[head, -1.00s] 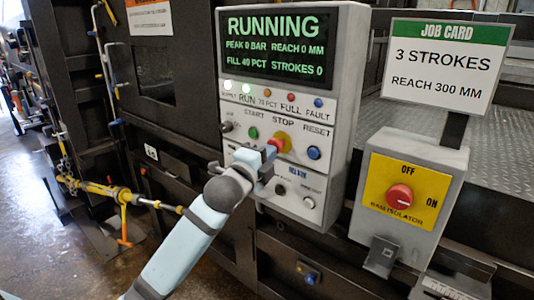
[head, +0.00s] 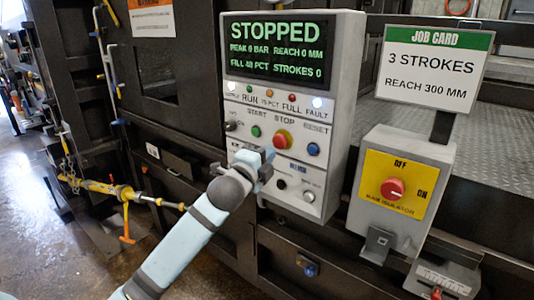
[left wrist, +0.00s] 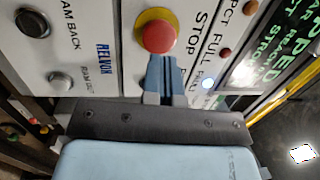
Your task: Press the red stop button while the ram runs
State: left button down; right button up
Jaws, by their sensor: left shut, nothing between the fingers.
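The red stop button (head: 282,138) sits in a yellow ring on the grey control panel (head: 340,100). In the left wrist view the stop button (left wrist: 160,37) is just beyond the fingertips. My left gripper (head: 268,158) is shut and empty, just below and left of the button in the head view; its fingers also show in the left wrist view (left wrist: 160,62). I cannot tell for sure whether the tips touch the button. The display (head: 277,47) reads STOPPED, reach 0 mm, strokes 0. My right gripper is not in view.
The green start button (head: 256,131) is left of stop and the blue reset button (head: 313,149) is right. A ram isolator (head: 392,188) with a red knob stands at right, below a job card (head: 433,66) reading 3 strokes, reach 300 mm.

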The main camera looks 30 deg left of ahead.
pick_arm(q)
jog(key=s+f+b, duration=0.1)
jog(key=s+b, duration=0.2)
jog(key=s, duration=0.7)
jog(key=shift+s+d+f, duration=0.15)
jog(key=shift+d, duration=0.05)
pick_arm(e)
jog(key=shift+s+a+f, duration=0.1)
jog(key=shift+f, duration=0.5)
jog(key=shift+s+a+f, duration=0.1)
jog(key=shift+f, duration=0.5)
